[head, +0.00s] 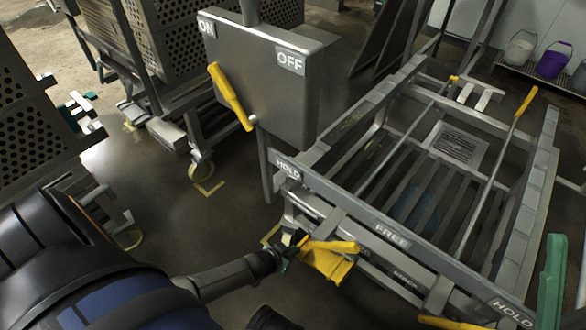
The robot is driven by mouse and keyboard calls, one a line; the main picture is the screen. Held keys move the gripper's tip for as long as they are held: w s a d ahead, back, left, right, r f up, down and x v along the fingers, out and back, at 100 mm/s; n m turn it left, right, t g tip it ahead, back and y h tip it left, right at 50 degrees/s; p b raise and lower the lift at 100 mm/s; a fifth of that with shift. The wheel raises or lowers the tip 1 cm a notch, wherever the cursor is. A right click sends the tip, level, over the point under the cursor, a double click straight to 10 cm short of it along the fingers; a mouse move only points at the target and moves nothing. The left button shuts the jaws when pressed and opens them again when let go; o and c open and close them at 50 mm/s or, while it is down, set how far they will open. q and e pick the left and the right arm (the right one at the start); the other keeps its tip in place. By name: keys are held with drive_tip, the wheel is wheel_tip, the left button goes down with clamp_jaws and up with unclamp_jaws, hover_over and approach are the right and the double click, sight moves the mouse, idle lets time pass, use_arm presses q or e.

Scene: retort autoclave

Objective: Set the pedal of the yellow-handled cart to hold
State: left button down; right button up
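A grey metal frame (450,272) stands at the right, with its front bar marked HOLD at the left end, FREE in the middle and HOLD at the right end. A yellow pedal-like piece (328,262) sits low under that bar, between the left HOLD and FREE. My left gripper (290,246) comes in from the lower left and is at the left end of this yellow piece. It is small and dark there; I cannot tell whether its fingers touch or close on it. My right gripper is not in view.
A grey ON/OFF box (282,105) with a yellow lever (230,97) stands behind my gripper. Perforated carts (165,40) fill the left and back. A green post (551,275) stands at the right edge. Buckets (553,61) sit on a shelf at the back right. Floor is clear at centre left.

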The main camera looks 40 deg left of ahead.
use_arm(q)
drive_tip(key=s+a+r+p, duration=0.3)
drive_tip(key=s+r+p, duration=0.4)
drive_tip(key=r+p, duration=0.3)
drive_tip(key=shift+r, duration=0.45)
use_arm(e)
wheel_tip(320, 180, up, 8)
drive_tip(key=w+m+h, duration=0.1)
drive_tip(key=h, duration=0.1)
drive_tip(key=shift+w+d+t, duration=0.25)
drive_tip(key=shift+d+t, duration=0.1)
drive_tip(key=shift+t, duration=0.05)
use_arm(q)
drive_tip(key=shift+d, duration=0.1)
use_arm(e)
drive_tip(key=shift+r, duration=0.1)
